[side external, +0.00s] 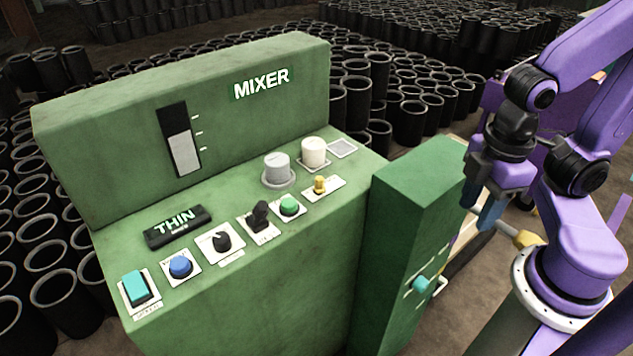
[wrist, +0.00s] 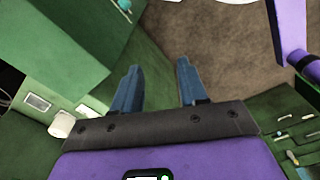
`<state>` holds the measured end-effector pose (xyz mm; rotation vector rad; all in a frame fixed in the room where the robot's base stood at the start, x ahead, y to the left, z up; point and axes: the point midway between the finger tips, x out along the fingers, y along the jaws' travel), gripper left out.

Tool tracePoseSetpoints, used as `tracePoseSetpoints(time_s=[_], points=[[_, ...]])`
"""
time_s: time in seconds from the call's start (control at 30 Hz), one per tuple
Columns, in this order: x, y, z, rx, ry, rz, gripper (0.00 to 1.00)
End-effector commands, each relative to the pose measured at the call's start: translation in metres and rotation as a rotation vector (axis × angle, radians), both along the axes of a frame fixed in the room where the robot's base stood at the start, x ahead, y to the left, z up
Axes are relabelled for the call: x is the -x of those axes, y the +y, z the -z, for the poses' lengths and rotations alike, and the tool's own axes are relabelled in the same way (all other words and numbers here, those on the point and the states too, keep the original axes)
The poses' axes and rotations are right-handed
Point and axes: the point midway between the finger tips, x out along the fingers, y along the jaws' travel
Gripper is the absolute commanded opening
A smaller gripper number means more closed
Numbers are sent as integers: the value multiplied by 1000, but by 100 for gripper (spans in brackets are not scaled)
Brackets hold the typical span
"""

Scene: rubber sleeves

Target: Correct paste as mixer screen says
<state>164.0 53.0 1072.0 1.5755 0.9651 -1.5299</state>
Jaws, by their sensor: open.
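The green mixer (side external: 75,130) has a small black screen (side external: 178,226) reading THIN, with tiny unreadable print below. A gauge (side external: 183,150) on its upright panel shows a pale fill in the lower part. The sloping panel carries a teal switch (side external: 137,287), blue button (side external: 181,266), black knob (side external: 221,241), black lever (side external: 260,215), green button (side external: 290,205), yellow toggle (side external: 320,184), grey knob (side external: 277,167) and white knob (side external: 313,151). The white knob also shows in the wrist view (wrist: 62,124). My gripper (side external: 485,215) is open and empty, right of the mixer and apart from its controls; its blue fingers (wrist: 157,82) are spread.
A green cabinet (side external: 415,195) with a teal slider (side external: 420,284) stands between the mixer and my gripper. Many black rubber sleeves (side external: 410,120) crowd behind and left of the mixer. Bare floor (wrist: 215,50) lies beyond my fingers in the wrist view.

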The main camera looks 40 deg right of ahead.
Motion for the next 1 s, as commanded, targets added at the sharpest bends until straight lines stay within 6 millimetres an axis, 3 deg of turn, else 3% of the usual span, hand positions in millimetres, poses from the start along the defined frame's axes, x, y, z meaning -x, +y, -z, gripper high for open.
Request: tracePoseSetpoints(time_s=[0.43, 0.57, 0.77, 1.0], points=[[0, 0, 0, 0, 0, 1, 45], [-9, 7, -4, 1, 0, 25, 45], [-60, 39, -26, 5, 3, 150, 45], [-141, 72, -53, 12, 9, 341, 45]])
